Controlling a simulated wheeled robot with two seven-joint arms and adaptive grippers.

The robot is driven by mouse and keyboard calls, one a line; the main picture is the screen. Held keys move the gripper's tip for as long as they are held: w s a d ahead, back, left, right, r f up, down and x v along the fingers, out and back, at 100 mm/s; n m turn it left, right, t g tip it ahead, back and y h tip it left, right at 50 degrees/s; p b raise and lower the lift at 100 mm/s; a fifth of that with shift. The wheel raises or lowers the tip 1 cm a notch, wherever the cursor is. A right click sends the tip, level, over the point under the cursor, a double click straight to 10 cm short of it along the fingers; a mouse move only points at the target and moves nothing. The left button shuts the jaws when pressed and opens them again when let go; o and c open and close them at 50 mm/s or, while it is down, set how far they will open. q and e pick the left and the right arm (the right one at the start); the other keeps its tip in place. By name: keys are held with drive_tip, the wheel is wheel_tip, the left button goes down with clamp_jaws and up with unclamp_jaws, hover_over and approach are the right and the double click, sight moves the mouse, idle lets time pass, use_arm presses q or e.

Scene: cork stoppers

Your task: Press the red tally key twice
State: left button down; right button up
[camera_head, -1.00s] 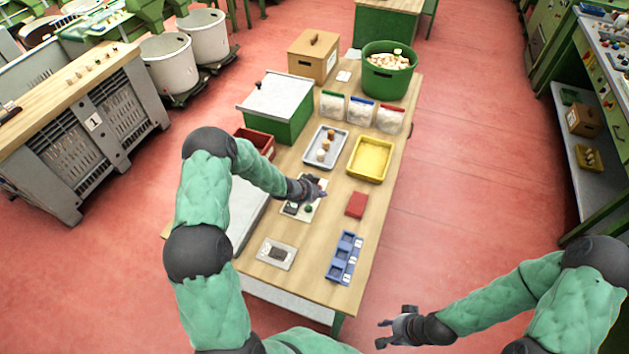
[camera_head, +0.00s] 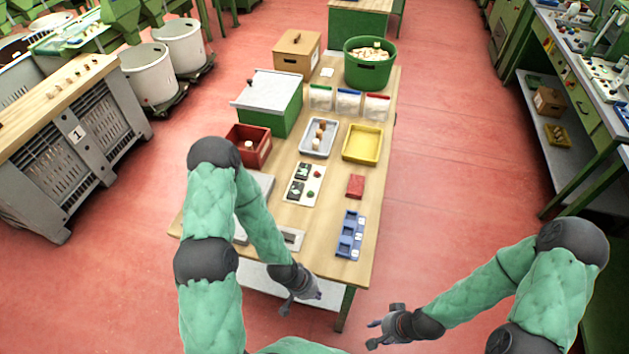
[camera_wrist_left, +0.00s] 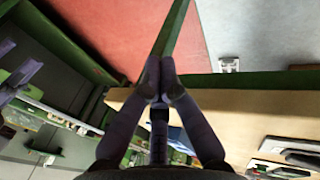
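The tally panel (camera_head: 292,199) is a pale plate on the wooden table, with two dark counter units on its left side. The red tally key (camera_head: 318,174) is at its upper right, and a green key (camera_head: 310,194) is below it. No gripper is over the panel. My left gripper (camera_head: 302,301) is near the table's front edge, well apart from the keys. In the left wrist view its fingertips (camera_wrist_left: 160,72) meet, with nothing seen between them. My right gripper (camera_head: 371,335) is open and empty, off the table at the lower right. The counter readings are too small to read.
A red block (camera_head: 355,186) and a blue compartment tray (camera_head: 342,252) lie right of the panel. A grey tray (camera_head: 308,149) with corks, a yellow tray (camera_head: 376,147) and a red bin (camera_head: 262,155) stand behind it. My left arm partly hides a grey plate (camera_head: 293,240).

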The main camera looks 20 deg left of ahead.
use_arm(q)
drive_tip(key=s+d+f+b, duration=0.1)
drive_tip(key=s+f+b, duration=0.1)
drive_tip(key=f+b, duration=0.4)
drive_tip(key=s+d+f+n+g+b, duration=0.1)
drive_tip(key=s+f+b, duration=0.1)
drive_tip(key=f+b, duration=0.5)
drive_tip(key=shift+s+f, duration=0.2)
drive_tip(key=shift+s, duration=0.15)
